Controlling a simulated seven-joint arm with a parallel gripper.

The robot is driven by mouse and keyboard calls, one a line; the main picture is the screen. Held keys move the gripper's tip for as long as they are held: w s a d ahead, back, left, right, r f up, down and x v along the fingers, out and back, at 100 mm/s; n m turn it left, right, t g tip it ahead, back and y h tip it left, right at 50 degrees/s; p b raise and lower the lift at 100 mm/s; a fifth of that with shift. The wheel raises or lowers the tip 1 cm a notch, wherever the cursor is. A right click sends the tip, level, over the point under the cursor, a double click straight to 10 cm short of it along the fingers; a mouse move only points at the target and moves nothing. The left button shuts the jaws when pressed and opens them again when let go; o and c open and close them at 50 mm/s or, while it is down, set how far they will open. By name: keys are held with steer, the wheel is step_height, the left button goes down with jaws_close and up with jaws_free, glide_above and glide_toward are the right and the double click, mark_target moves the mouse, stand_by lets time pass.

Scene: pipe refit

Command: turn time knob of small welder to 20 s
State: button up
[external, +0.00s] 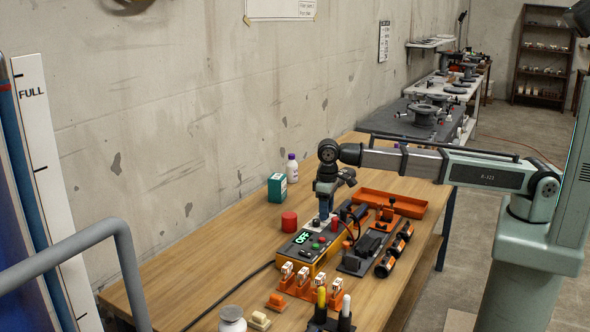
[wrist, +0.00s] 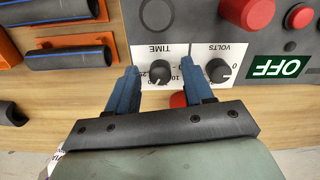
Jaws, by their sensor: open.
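The small welder (external: 310,246) stands on the wooden bench, its display (wrist: 296,70) reading OFF. In the wrist view its panel is upside down. The time knob (wrist: 160,73) is dark with a light pointer, on a white dial plate marked TIME; I cannot read its setting surely. The volts knob (wrist: 218,70) is beside it on the right. My gripper (wrist: 161,70) is open and empty, with one blue fingertip on each side of the time knob and gaps visible. The right finger is between the two knobs. In the external view my gripper (external: 324,212) points down at the welder's far end.
An orange tray (external: 425,209) is at right.

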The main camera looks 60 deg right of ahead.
step_height(320, 180, up, 14)
stand_by(0.8)
steer(key=shift+d+f, duration=0.1)
steer(key=shift+f, duration=0.05)
